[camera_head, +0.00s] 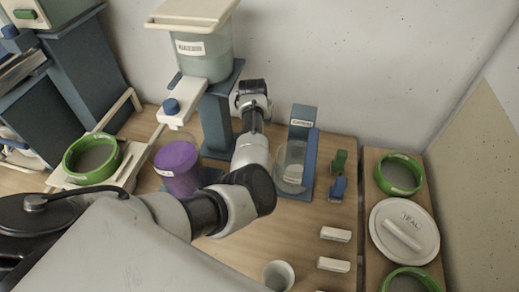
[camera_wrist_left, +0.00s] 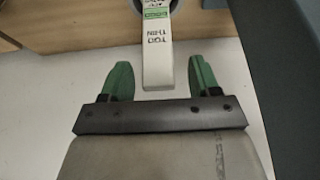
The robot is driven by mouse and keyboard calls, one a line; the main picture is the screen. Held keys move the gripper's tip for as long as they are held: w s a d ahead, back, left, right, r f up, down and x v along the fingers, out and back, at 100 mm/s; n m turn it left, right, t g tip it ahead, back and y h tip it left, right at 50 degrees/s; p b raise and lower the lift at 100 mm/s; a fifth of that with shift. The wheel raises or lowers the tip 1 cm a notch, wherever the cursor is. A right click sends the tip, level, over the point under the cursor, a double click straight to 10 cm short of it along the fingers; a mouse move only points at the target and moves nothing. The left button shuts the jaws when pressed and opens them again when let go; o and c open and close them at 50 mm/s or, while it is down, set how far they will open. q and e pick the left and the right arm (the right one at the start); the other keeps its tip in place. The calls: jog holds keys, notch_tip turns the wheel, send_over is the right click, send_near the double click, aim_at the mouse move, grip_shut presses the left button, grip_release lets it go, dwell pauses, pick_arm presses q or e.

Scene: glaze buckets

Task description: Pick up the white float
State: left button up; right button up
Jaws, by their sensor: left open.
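The white float (camera_wrist_left: 158,60) shows in the left wrist view as a white bar with upside-down "TOO THIN" lettering and a green band. Its lower end appears between my left gripper's (camera_wrist_left: 160,78) green fingers, with gaps on both sides. The fingers are open and do not touch it; depth is hard to judge. In the head view, a clear cylinder (camera_head: 281,178) on a blue stand (camera_head: 303,115) has a white piece inside, probably the float. My left forearm ends left of this stand, and its fingers cannot be made out there. My right gripper is not in view.
A blue post (camera_head: 216,122) with a large bucket (camera_head: 205,62) stands left of my left wrist. A purple cup (camera_head: 178,168) is beside my arm. White blocks (camera_head: 335,234) and a pale cup (camera_head: 279,276) lie in front. A lid (camera_head: 404,231) is at right.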

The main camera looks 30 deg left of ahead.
pick_arm(q)
jog(key=shift+w, duration=0.15)
jog(key=shift+r, duration=0.1)
jog(key=shift+s+d+r, duration=0.15)
jog(key=shift+s+r, duration=0.1)
jog(key=shift+s, duration=0.2)
jog(key=c, duration=0.4)
jog(key=shift+w+f, duration=0.1)
jog(key=shift+f, duration=0.05)
grip_shut()
